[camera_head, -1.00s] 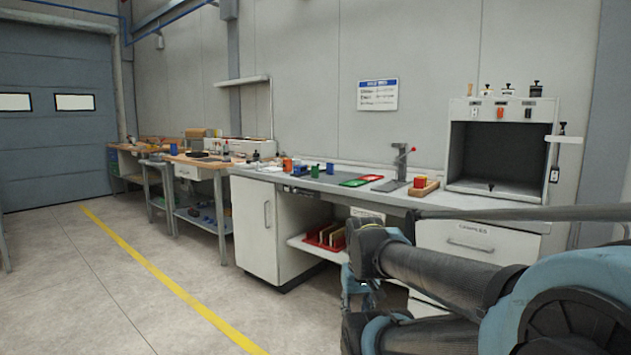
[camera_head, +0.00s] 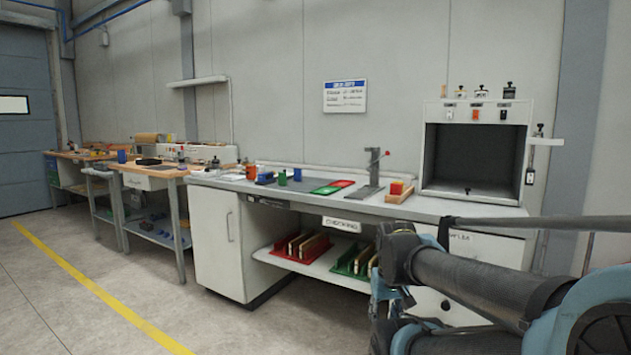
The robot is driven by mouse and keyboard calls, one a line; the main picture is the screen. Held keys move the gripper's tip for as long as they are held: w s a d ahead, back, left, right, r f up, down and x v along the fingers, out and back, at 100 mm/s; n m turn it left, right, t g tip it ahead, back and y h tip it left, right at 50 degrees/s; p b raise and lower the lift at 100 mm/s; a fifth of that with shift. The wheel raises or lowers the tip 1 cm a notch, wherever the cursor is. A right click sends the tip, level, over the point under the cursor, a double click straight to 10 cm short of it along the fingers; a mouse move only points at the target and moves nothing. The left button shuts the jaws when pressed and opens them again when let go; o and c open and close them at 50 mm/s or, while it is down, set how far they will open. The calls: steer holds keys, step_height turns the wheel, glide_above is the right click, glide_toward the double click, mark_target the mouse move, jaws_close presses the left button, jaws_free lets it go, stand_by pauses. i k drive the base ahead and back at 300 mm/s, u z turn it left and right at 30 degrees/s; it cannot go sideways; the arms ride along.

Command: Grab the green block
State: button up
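A small green block-like piece (camera_head: 282,178) stands on the grey worktop (camera_head: 405,208), left of its middle. It is small in the view, so its exact shape is hard to tell. A dark blue piece (camera_head: 264,178) is on its left and another blue piece (camera_head: 297,174) on its right. A flat green tray (camera_head: 325,190) lies farther right. My arm's folded links fill the lower right, in front of the bench and well apart from the green piece. My gripper is not visible.
A red-and-yellow block stack (camera_head: 397,188) sits right of a lever stand (camera_head: 374,175). An open-front booth (camera_head: 475,158) stands at the worktop's right. Red (camera_head: 292,254) and green (camera_head: 345,268) racks sit on the lower shelf. The floor (camera_head: 90,260) at left is clear.

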mark_target(282, 176)
steer(key=z, duration=0.15)
steer(key=i, duration=1.25)
steer(key=u, duration=0.55)
steer(key=i, duration=0.7)
steer(key=u, duration=0.35)
